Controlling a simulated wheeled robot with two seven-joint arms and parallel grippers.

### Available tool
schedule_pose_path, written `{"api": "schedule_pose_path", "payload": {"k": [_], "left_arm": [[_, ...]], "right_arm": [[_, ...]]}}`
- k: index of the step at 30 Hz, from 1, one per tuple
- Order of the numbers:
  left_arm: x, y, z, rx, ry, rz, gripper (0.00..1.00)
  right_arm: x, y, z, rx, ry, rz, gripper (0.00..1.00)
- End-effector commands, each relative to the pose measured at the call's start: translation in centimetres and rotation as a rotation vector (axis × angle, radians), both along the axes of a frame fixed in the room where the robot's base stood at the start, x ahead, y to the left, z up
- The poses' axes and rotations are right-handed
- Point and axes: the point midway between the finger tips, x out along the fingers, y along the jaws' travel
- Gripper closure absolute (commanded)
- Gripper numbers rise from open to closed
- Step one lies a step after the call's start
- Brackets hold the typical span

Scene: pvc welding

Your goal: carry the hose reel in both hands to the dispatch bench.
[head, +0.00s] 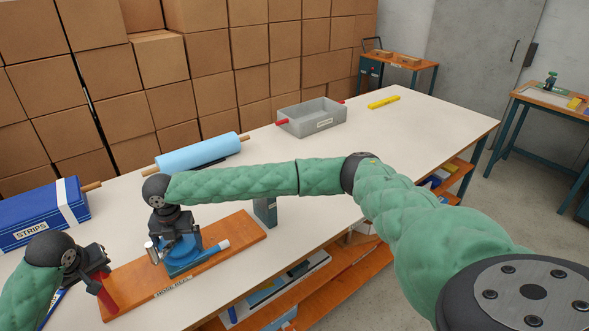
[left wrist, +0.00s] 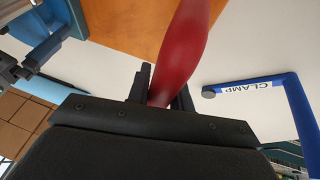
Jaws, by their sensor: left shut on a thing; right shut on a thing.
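The hose reel is a wooden board (head: 236,244) labelled HOSE REEL, with a blue reel part (head: 180,266) on it and a red handle (head: 107,299) at its left end. My left gripper (head: 98,282) is shut on the red handle, which also shows between the fingers in the left wrist view (left wrist: 184,50). My right gripper (head: 172,248) is shut at the blue part; its fingers hide what exactly they grip. The board is low over the white table; I cannot tell whether it touches. Which bench is the dispatch bench is not readable.
A blue STRIPS box (head: 45,218), a light-blue roll (head: 197,154), a grey bin (head: 312,118) and a yellow item (head: 384,102) are on the white table (head: 430,118). Its far right is mostly clear. A blue clamp (left wrist: 295,103) lies near the red handle. Other benches (head: 400,58) stand beyond.

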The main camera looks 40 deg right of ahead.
Motion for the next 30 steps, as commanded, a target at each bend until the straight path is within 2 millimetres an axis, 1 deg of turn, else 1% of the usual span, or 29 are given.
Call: {"api": "schedule_pose_path", "payload": {"k": [1,2,4,5,10,14,17,24,30], "left_arm": [[0.2,0.6,-0.3,0.006,-0.001,0.008,1.0],[0.2,0.6,-0.2,0.007,0.0,0.009,0.73],[0.2,0.5,-0.1,0.007,0.0,0.007,0.59],[0.2,0.5,-0.2,0.006,0.0,0.007,0.57],[0.0,0.3,0.1,0.003,0.0,0.004,0.57],[-0.4,0.4,1.1,0.002,-0.002,0.002,0.57],[-1.0,0.7,2.6,0.001,-0.004,0.002,0.57],[-2.7,1.6,6.8,0.003,-0.003,0.005,0.57],[-3.8,2.3,9.4,0.005,-0.001,0.007,0.57]], "right_arm": [[0.2,-0.7,-0.4,-0.009,-0.001,-0.008,0.7],[0.2,-0.7,-0.2,-0.008,0.0,-0.009,0.0],[0.2,-0.6,-0.2,-0.008,0.0,-0.008,0.0],[0.2,-0.6,-0.2,-0.007,0.0,-0.007,0.0],[0.1,-0.3,-0.2,-0.004,0.0,-0.004,0.0],[0.1,-0.2,-0.2,-0.003,0.001,-0.003,0.0],[0.0,-0.2,-0.1,-0.002,0.0,-0.002,0.0],[0.0,-0.1,-0.1,-0.001,0.0,-0.001,0.0],[0.0,-0.1,-0.1,-0.001,0.0,-0.001,0.0]]}}
